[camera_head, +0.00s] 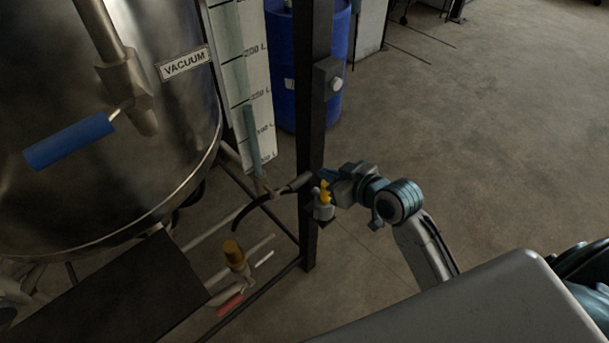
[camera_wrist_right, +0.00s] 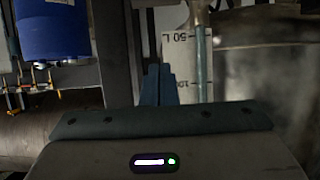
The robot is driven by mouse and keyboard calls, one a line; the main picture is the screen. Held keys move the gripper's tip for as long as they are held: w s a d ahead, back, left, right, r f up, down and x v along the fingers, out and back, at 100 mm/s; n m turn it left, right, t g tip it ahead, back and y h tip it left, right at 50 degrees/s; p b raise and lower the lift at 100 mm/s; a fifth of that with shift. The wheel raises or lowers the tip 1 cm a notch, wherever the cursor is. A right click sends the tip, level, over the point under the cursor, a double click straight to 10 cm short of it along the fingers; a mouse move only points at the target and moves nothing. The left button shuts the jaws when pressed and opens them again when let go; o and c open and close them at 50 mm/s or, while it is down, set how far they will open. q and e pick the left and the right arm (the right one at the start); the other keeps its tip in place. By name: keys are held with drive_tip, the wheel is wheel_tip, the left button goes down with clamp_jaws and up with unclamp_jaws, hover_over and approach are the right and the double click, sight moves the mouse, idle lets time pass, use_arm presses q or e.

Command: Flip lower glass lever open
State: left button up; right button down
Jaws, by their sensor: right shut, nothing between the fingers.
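The sight glass (camera_head: 251,138) is a thin bluish tube in front of the white litre scale; the tube also shows in the wrist view (camera_wrist_right: 201,65). At its foot is a small fitting with a dark, curved piece (camera_head: 252,209) and a dark grip running toward the post. I cannot tell for sure which part is the lower glass lever. My right gripper (camera_head: 322,178) is by the post, right of that fitting. In the wrist view its fingers (camera_wrist_right: 158,85) are together and empty, with the scale behind them. My left gripper is out of view.
The steel tank (camera_head: 190,110) has a blue-handled valve (camera_head: 68,141). A dark upright post (camera_head: 311,110) stands beside my right gripper. A yellow-topped fitting (camera_head: 324,200) is close to the gripper. A brass-topped valve (camera_head: 234,254) and red handle (camera_head: 230,304) sit lower. Open floor lies right.

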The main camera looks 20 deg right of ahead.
drive_tip(key=shift+w, duration=0.1)
drive_tip(key=p, duration=0.3)
hover_over(305, 177)
drive_tip(key=a, duration=0.1)
drive_tip(key=f, duration=0.4)
drive_tip(key=shift+s+a+f, duration=0.15)
drive_tip(key=shift+s+f, duration=0.1)
drive_tip(key=shift+s, duration=0.05)
drive_tip(key=f, duration=0.1)
drive_tip(key=f+p, duration=0.1)
drive_tip(key=shift+s+d+f, duration=0.2)
drive_tip(key=shift+s+f, duration=0.1)
drive_tip(key=shift+s, duration=0.05)
drive_tip(key=shift+s+d+f, duration=0.1)
drive_tip(key=shift+s+f, duration=0.1)
drive_tip(key=shift+f, duration=0.35)
drive_tip(key=shift+f, duration=0.15)
drive_tip(key=shift+w+d+f+m+b, duration=0.1)
drive_tip(key=shift+f+m+b, duration=0.1)
drive_tip(key=shift+m+b, duration=0.15)
